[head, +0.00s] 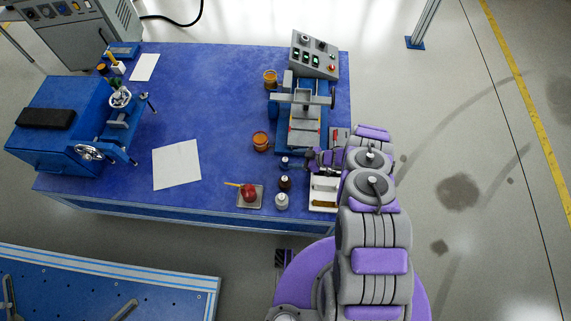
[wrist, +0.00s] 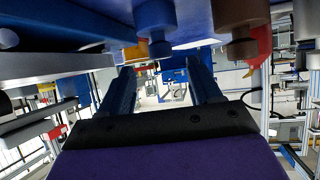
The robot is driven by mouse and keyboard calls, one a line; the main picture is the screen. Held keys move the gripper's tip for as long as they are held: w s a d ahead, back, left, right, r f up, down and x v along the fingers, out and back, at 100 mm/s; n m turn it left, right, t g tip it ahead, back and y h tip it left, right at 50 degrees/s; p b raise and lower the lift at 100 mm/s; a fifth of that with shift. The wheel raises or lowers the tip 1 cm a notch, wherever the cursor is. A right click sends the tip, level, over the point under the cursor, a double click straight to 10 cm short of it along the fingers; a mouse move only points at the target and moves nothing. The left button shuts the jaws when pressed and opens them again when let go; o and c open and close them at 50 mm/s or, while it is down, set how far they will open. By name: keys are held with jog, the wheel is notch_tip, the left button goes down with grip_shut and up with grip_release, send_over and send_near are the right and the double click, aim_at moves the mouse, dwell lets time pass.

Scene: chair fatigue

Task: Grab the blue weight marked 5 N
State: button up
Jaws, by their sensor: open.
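A small blue weight (head: 284,162) stands on the blue table near its front edge, just left of my gripper (head: 309,159) in the head view. My gripper is open and empty, with its fingers pointing left towards the weight. The wrist view is upside down. There the blue weight (wrist: 155,25) shows at the top, roughly in line with the gap between the fingers (wrist: 162,80). Its 5 N mark is not readable. I cannot tell from these views how far the fingertips are from it.
A dark brown weight (head: 285,182) and a pale weight (head: 281,201) stand in front of the blue one. The brown one also shows in the wrist view (wrist: 238,25). A tray (head: 240,203) holds a red object. A testing machine (head: 285,135) stands behind; a white tray (head: 332,185) lies right.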

aim_at(287, 160)
jog(key=b+x, duration=0.1)
jog(key=x, duration=0.3)
jog(key=shift+a+f, duration=0.2)
jog(key=shift+r, duration=0.1)
grip_shut()
dwell(0.3)
